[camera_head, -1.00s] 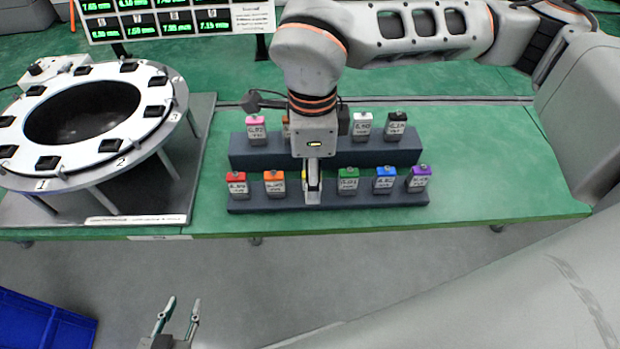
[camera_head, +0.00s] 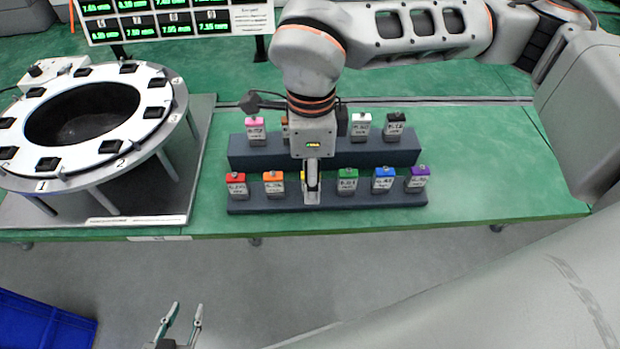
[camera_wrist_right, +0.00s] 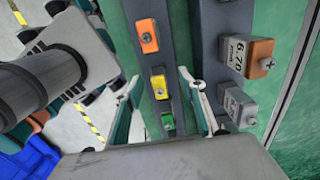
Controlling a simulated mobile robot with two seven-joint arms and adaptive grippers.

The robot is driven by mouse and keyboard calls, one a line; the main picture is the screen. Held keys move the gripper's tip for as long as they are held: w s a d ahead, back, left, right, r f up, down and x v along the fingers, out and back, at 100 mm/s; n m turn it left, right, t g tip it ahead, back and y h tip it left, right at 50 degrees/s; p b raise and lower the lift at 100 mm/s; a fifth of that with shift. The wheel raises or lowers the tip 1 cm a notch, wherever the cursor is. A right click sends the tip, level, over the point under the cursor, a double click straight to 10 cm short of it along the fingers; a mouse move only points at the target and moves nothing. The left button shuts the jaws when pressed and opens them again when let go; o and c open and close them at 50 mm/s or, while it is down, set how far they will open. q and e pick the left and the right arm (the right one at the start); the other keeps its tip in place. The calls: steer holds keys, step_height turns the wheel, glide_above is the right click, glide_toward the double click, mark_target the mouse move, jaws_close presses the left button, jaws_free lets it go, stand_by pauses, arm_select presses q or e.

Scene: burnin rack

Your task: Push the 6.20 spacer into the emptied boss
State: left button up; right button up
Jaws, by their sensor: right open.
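My right gripper (camera_head: 312,200) comes down over the front row of spacers. In the right wrist view its fingers are open on both sides of the yellow spacer (camera_wrist_right: 159,87); I cannot tell whether they touch it. The red (camera_head: 236,185), orange (camera_head: 274,183), green (camera_head: 347,181), blue (camera_head: 384,179) and purple (camera_head: 417,180) spacers stand in the same row. I cannot pick out a 6.20 label. The white ring fixture (camera_head: 82,170) with numbered bosses is at the left; black blocks sit around it, and I cannot tell which boss is empty. My left gripper (camera_head: 184,318) is open and empty at the bottom.
A dark stepped rack (camera_head: 240,205) holds the spacers. Its back row has pink (camera_head: 256,131), white (camera_head: 361,128), black (camera_head: 395,127) and partly hidden spacers. A readings board (camera_head: 180,20) stands behind. A blue bin (camera_head: 40,325) is at lower left. Green bench right of the rack is clear.

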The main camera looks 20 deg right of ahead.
arm_select(q)
steer(key=shift+w, duration=0.1)
arm_select(e)
jaws_close()
arm_select(q)
steer(key=shift+w+r, duration=0.2)
steer(key=shift+r, duration=0.1)
steer(key=shift+s, duration=0.1)
arm_select(e)
steer(key=shift+r, duration=0.15)
